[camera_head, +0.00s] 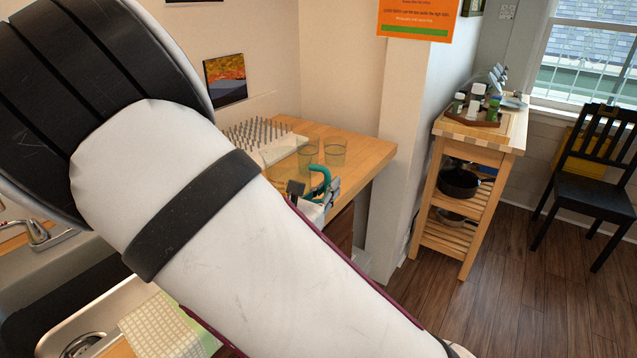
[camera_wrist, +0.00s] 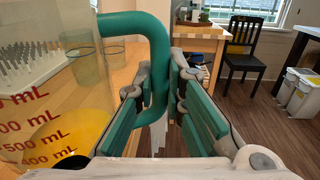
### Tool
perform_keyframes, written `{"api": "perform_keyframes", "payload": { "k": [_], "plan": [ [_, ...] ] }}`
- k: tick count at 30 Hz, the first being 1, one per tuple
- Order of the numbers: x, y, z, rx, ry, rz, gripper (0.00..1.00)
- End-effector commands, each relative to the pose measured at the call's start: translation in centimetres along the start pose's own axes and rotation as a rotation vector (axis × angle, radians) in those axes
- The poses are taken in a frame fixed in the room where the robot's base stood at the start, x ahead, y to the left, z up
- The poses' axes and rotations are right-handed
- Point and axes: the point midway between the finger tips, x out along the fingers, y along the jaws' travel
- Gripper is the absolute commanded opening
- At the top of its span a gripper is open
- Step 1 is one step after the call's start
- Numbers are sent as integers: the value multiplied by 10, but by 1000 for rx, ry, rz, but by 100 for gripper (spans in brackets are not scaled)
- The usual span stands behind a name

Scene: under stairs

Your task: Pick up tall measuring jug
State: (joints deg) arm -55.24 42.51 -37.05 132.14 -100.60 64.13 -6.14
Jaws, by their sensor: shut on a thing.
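The tall measuring jug (camera_wrist: 45,110) is clear, with red mL markings, yellow liquid low inside and a teal handle (camera_wrist: 135,23). It fills the left of the wrist view and looks upright. My gripper (camera_wrist: 168,80) has its green-padded fingers on either side of the handle's vertical part and is shut on it. In the head view the handle (camera_head: 324,176) and part of my gripper (camera_head: 312,193) show just past my arm, in front of the counter. The jug's body is mostly hidden there by my arm. I cannot tell whether its base touches the counter.
Drinking glasses (camera_head: 335,152) and a white pegged drying rack (camera_head: 262,140) stand on the wooden counter (camera_head: 372,153) behind the jug. A sink (camera_head: 65,325) is at lower left. A wooden cart (camera_head: 487,133) and black chair (camera_head: 590,180) stand right, with open floor (camera_head: 515,300) before them.

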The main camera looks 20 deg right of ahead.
Motion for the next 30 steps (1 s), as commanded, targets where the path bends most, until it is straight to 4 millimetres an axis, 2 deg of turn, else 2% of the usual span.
{"api": "perform_keyframes", "payload": {
  "k": [12, 21, 30],
  "plan": [
    [-16, -32, 4, 1, 0, -1, 0],
    [-21, -43, 5, 1, -1, 0, 0],
    [-22, -45, 5, 2, -1, 0, 0]
  ]
}}
